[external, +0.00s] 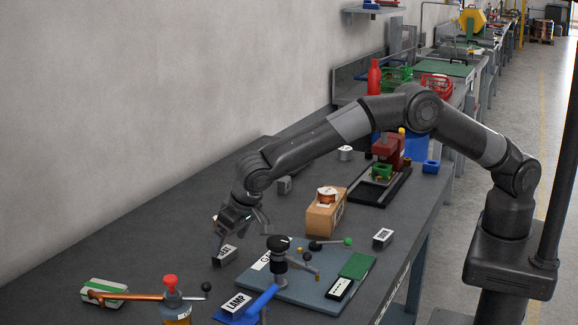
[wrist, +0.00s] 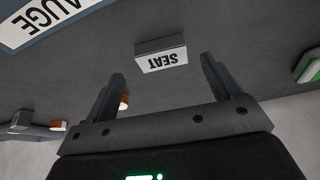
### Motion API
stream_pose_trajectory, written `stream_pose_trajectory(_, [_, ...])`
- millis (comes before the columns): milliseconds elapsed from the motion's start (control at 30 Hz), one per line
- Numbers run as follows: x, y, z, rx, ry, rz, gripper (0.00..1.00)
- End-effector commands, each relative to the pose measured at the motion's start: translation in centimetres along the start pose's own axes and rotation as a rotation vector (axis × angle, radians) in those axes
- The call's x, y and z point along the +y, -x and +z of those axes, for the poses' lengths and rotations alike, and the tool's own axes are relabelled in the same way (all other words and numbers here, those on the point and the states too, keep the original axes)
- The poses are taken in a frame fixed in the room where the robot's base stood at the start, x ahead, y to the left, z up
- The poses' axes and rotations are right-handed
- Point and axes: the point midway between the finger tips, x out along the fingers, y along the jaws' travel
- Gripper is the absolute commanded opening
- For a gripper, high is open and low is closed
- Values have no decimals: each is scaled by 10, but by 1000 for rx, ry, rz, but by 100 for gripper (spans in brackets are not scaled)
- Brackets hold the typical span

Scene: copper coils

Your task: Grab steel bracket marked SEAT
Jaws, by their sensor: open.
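The steel bracket marked SEAT (wrist: 150,47) is a small grey block with a white label, upside down in the wrist view. It lies on the dark bench top just beyond my fingertips, roughly centred between them. In the external view the bracket (external: 225,256) sits on the bench below my gripper (external: 243,238), its label partly readable. My gripper (wrist: 162,66) is open, with nothing between its two dark fingers. The exact gap between fingertips and bracket cannot be told.
A blue-grey board (external: 310,285) with a clamp stands right of the bracket. A cardboard box (external: 324,217) carries a copper coil (external: 327,194). Another labelled grey block (external: 383,237) and a blue LAMP piece (external: 238,308) stand nearby.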

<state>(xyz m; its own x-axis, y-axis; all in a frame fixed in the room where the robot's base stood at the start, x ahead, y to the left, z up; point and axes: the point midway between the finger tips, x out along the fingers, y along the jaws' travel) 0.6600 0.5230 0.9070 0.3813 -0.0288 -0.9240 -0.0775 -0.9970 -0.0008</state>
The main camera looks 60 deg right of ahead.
Motion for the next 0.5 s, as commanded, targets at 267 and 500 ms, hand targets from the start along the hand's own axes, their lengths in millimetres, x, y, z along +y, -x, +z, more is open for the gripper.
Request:
stream_pose_trajectory(267, [-3,-33,-1,1,1,1,84])
stream_pose_trajectory(500, [-3,-34,-1,1,1,0,84])
